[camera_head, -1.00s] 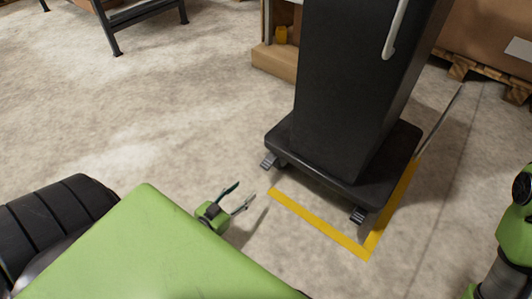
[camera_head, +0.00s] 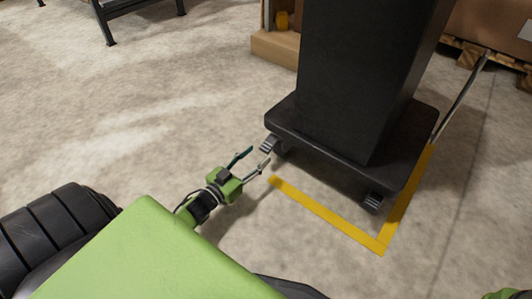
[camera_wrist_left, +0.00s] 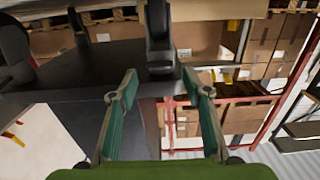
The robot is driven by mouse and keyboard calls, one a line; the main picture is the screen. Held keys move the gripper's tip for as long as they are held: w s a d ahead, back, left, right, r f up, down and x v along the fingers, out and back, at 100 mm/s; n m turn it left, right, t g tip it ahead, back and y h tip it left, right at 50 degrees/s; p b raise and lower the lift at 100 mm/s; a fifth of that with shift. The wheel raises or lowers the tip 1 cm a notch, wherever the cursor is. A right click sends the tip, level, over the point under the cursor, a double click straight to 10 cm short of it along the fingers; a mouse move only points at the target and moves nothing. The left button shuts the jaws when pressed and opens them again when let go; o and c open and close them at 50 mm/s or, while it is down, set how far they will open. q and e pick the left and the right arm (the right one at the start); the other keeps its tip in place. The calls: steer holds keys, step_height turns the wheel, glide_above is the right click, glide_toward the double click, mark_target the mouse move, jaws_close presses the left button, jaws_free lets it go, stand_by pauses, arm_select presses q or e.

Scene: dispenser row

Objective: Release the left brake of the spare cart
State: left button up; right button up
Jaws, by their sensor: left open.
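The spare cart (camera_head: 350,80) is a tall black body on a dark flat base (camera_head: 405,160) with casters. Its left caster with a grey ribbed brake pedal (camera_head: 270,144) is at the base's near left corner. The other near caster (camera_head: 373,201) is at the right front. My left gripper (camera_head: 259,158) is open and empty, low over the floor, its fingertips close to the left pedal. In the left wrist view, which looks upside down, a dark caster (camera_wrist_left: 160,30) shows between and beyond the open fingers (camera_wrist_left: 159,75); contact cannot be told. My right gripper is out of view.
Yellow floor tape (camera_head: 325,215) runs along the cart's front and right side. A pallet with boxes (camera_head: 490,30) stands behind right, a wooden box (camera_head: 275,50) behind left, and a dark metal stand (camera_head: 135,15) at upper left. The floor at left is clear.

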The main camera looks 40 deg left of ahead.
mark_target(266, 147)
arm_select(q)
steer(key=w+b, duration=0.1)
steer(key=w, duration=0.1)
steer(key=w+b, duration=0.1)
steer(key=w, duration=0.1)
steer(key=shift+w+d+f, duration=0.15)
steer(key=shift+w+d, duration=0.05)
steer(key=shift+w, duration=0.65)
jaws_close()
